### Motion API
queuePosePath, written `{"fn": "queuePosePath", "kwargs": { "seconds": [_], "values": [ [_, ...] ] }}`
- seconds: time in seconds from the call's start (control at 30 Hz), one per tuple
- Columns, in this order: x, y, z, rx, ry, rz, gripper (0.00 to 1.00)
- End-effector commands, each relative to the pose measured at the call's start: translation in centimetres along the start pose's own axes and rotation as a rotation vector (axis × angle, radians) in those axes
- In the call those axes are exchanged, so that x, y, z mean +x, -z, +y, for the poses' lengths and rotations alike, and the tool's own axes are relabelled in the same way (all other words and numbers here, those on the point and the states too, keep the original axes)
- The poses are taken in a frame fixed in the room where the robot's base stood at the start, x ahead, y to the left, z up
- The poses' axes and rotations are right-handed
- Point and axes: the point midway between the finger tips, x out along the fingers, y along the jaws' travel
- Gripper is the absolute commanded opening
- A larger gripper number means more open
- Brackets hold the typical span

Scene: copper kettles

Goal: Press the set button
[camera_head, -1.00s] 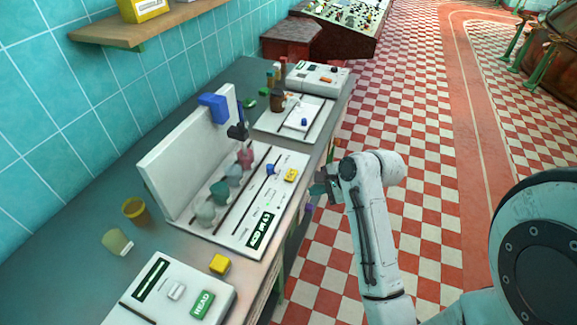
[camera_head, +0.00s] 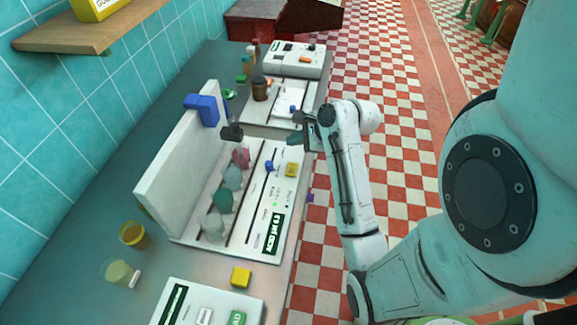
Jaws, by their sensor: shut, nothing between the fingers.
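A yellow button (camera_head: 291,169) sits on the white panel of the flask station (camera_head: 262,205), near its right edge; its lettering is too small to read, so I cannot tell for sure that it is the set button. A blue slider knob (camera_head: 269,166) is just left of it. My gripper (camera_head: 294,139) is above the bench's right side, over the far end of the panel and a little beyond the yellow button in the picture. Its dark fingers are shut and empty, and it appears apart from the button.
Several flasks (camera_head: 222,200) stand in a row beside a white upright wall (camera_head: 180,160) with a blue bracket (camera_head: 201,108). A loose yellow block (camera_head: 241,277) and a white device with a green button (camera_head: 237,318) are nearer. Brown bottle (camera_head: 260,88) stands beyond.

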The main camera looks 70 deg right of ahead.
Motion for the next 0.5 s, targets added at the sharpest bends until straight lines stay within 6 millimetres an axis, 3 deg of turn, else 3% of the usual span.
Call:
{"fn": "queuePosePath", "kwargs": {
  "seconds": [0.27,0.5],
  "values": [
    [0.3,0.2,0.3,0.001,-0.002,0.000,0.00],
    [1.9,1.4,1.4,0.001,-0.002,0.001,0.00]
  ]
}}
